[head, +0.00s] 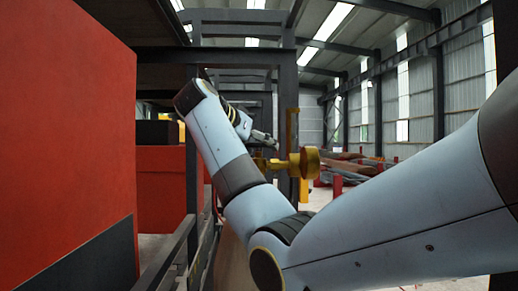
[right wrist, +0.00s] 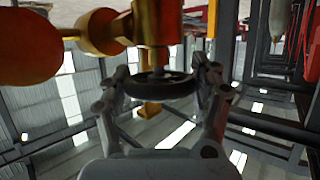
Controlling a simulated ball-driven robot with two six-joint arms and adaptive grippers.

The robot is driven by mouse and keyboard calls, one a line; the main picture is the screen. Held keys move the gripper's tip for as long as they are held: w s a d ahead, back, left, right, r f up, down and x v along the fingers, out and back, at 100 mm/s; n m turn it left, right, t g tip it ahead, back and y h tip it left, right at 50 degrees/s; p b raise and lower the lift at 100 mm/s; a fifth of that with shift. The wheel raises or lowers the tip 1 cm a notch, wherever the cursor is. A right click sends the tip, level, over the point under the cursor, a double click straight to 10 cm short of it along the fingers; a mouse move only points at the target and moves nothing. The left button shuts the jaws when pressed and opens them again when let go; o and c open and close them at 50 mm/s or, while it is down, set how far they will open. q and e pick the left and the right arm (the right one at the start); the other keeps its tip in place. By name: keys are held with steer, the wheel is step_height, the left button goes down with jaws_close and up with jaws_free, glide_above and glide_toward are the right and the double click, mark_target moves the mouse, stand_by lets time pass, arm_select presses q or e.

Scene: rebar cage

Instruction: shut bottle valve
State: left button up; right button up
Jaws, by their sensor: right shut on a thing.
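The bottle valve (head: 305,162) is a yellow metal fitting with a round flange, in the middle of the head view. In the right wrist view the valve body (right wrist: 157,22) hangs at the top, with its rounded yellow parts to the left. Its dark handwheel (right wrist: 160,86) sits on a short stem below the body. My right gripper (right wrist: 165,72) has its fingers on both sides of the handwheel and is shut on it. In the head view the right gripper (head: 263,138) is small beside the valve, and the handwheel is not clearly seen. My left gripper is not in view.
A large red-orange block (head: 65,130) fills the left side of the head view. A dark metal rail (head: 170,255) runs beside it. A yellow upright bar (head: 292,128) stands just behind the valve. Rusty bars (head: 355,168) lie farther back on the right.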

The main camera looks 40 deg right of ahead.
steer(key=m+g+b, duration=0.1)
steer(key=m+g, duration=0.2)
steer(key=g, duration=0.1)
steer(key=shift+s+m+g+y+b, duration=0.15)
steer(key=shift+m+g+y+b, duration=0.15)
steer(key=shift+m+g, duration=1)
steer(key=o, duration=1.2)
steer(key=shift+c, duration=0.2)
steer(key=shift+r, duration=0.15)
step_height(320, 180, up, 10)
steer(key=shift+f, duration=0.2)
